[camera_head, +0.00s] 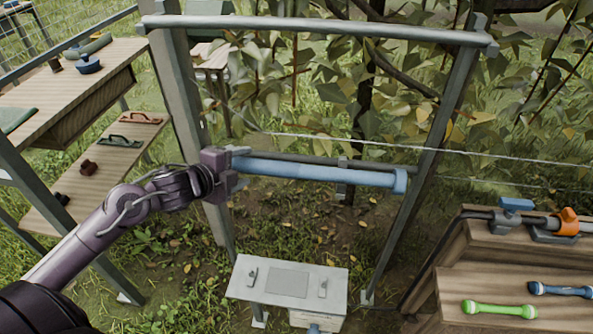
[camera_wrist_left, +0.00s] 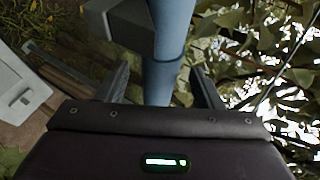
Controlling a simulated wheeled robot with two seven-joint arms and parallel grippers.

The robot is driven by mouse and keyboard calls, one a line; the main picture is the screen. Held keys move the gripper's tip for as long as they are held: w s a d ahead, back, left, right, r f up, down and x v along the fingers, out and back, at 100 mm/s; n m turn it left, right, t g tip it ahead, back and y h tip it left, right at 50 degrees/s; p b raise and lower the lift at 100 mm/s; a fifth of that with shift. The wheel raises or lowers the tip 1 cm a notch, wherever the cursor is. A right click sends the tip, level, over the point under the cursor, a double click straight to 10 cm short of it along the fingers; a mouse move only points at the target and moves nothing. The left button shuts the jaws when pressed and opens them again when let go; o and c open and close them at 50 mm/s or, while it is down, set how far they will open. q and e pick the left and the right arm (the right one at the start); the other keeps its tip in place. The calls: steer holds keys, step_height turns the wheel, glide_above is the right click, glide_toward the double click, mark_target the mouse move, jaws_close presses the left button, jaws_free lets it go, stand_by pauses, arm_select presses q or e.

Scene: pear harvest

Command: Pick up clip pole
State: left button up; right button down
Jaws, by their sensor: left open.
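The clip pole (camera_head: 315,172) is a long blue bar lying level across the metal frame, with a blue block at its right end. My left gripper (camera_head: 238,166) is at its left end, jaws open. In the left wrist view the pole (camera_wrist_left: 170,45) runs between the two spread fingers of the left gripper (camera_wrist_left: 162,88). I cannot tell whether either finger touches it. My right gripper is not in view.
The frame has a grey top bar (camera_head: 315,29) and side posts. A small light table (camera_head: 287,283) stands below. A wooden bench (camera_head: 470,290) at right holds a green tool (camera_head: 499,309). Wooden shelves (camera_head: 75,85) stand at left. Leafy branches hang behind.

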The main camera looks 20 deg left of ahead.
arm_select(q)
steer(key=shift+x, duration=1.1)
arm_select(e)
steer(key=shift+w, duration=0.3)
arm_select(q)
steer(key=shift+c, duration=0.2)
steer(key=c, duration=1.1)
steer(key=shift+r, duration=0.1)
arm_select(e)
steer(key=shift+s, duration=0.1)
